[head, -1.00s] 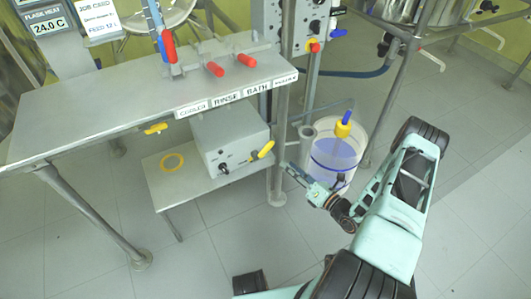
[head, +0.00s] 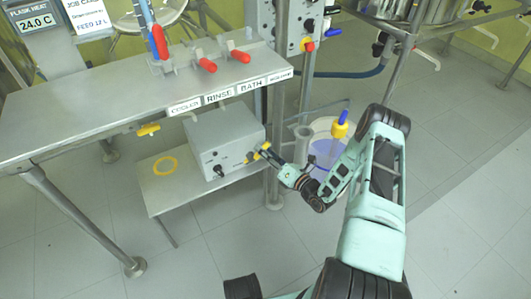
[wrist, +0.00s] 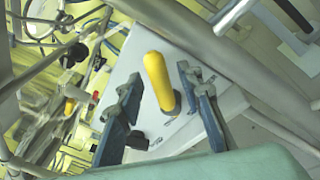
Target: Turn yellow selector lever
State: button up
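A yellow lever (head: 265,147) sticks out from the front of a grey box (head: 222,135) on the low shelf under the bench. In the wrist view the same lever (wrist: 158,78) rises from the box's pale face. My gripper (head: 262,154) is at the lever in the head view and partly covers it. In the wrist view my gripper (wrist: 158,84) is open, with one finger on each side of the lever. Gaps show between the lever and both fingers, so I see no grip on it.
Another yellow handle (head: 148,130) hangs under the bench edge. Red-handled valves (head: 207,65) stand on the bench top (head: 95,95). A bucket (head: 325,150) of blue liquid stands right of the bench leg. A yellow ring (head: 165,165) lies on the low shelf.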

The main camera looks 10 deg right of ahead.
grip_shut()
jog(key=shift+s+r, duration=0.1)
dwell(0.4)
